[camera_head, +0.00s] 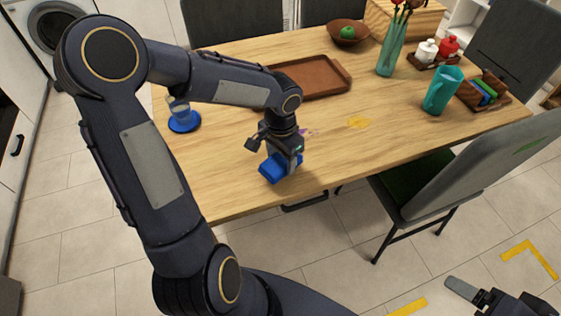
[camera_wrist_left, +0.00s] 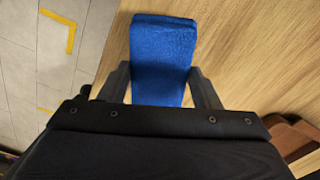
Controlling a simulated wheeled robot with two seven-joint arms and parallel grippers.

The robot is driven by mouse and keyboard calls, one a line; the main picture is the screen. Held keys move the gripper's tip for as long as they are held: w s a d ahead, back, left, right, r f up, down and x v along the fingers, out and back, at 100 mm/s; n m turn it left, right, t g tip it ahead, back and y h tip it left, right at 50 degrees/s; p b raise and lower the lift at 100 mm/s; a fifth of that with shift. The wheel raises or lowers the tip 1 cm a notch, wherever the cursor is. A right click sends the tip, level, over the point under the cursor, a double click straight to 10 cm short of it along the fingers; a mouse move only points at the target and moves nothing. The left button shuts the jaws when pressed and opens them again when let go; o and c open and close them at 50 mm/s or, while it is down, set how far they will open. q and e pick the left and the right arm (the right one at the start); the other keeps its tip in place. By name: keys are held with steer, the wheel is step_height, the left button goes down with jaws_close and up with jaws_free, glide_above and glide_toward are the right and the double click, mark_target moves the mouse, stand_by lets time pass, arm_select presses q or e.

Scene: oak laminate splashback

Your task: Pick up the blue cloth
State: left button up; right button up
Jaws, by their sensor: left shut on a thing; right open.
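The blue cloth (camera_head: 272,171) is a folded block near the front edge of the wooden table (camera_head: 230,190). In the left wrist view the cloth (camera_wrist_left: 163,58) lies between the two fingers. My left gripper (camera_head: 281,165) comes down over it from above and is shut on it; in the left wrist view the fingers (camera_wrist_left: 164,88) touch both sides. I cannot tell whether the cloth is clear of the tabletop. My right gripper (camera_head: 466,294) shows at the lower right, over the floor and away from the table. It is open and only partly in view.
A brown tray (camera_head: 322,90) lies behind the left gripper. A glass on a blue coaster (camera_head: 184,124) stands at left. A teal vase (camera_head: 391,50), a teal pitcher (camera_head: 442,92) and a holder with coloured items (camera_head: 484,92) stand at right. A grey chair (camera_head: 440,185) is close to the table's right front.

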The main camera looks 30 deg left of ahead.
arm_select(q)
steer(key=s+d+r, duration=0.7)
steer(key=s+r, duration=0.2)
steer(key=s, duration=0.3)
steer(key=shift+r, duration=0.25)
steer(key=shift+d, duration=0.1)
